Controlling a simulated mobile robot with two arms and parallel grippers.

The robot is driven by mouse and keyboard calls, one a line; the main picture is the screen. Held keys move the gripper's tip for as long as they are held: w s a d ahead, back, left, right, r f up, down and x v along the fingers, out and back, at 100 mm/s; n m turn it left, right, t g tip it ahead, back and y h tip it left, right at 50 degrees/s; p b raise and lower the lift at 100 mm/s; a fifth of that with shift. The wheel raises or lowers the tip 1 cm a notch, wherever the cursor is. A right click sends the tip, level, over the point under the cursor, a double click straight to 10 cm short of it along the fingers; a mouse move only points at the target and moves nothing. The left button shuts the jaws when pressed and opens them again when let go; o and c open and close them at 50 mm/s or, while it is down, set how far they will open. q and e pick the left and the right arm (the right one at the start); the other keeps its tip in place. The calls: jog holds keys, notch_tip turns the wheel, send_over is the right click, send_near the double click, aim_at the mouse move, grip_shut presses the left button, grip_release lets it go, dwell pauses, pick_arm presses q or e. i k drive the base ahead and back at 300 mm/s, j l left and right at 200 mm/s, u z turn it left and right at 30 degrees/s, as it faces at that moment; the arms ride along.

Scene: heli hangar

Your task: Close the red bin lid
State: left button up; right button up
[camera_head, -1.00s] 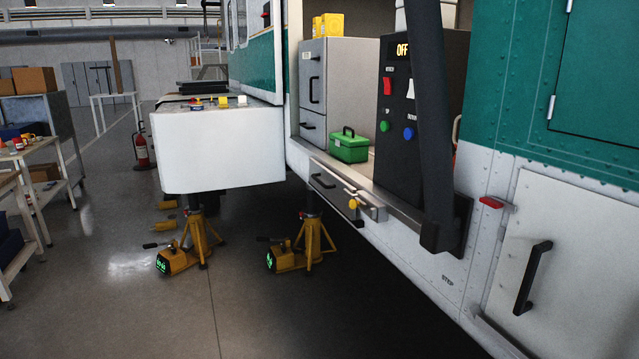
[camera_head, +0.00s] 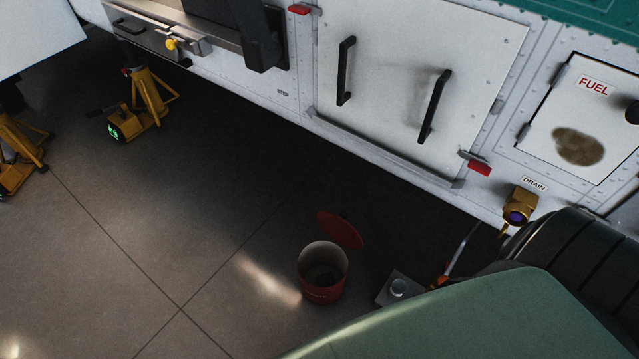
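A small round red bin (camera_head: 322,293) stands on the floor at the lower middle of the head view. Its pale inside shows from above. Its red lid (camera_head: 339,230) is open and tilted up at the bin's far side. Neither of my grippers is in view.
The white and green helicopter side, with a two-handled panel (camera_head: 398,90) and a fuel door (camera_head: 583,122), runs along the back. A dark wheel (camera_head: 580,265) and green surface (camera_head: 450,325) fill the lower right. A small grey box (camera_head: 398,289) sits right of the bin. Floor left of the bin is clear.

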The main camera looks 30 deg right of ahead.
aim_at(337, 226)
jog(key=z, duration=1.05)
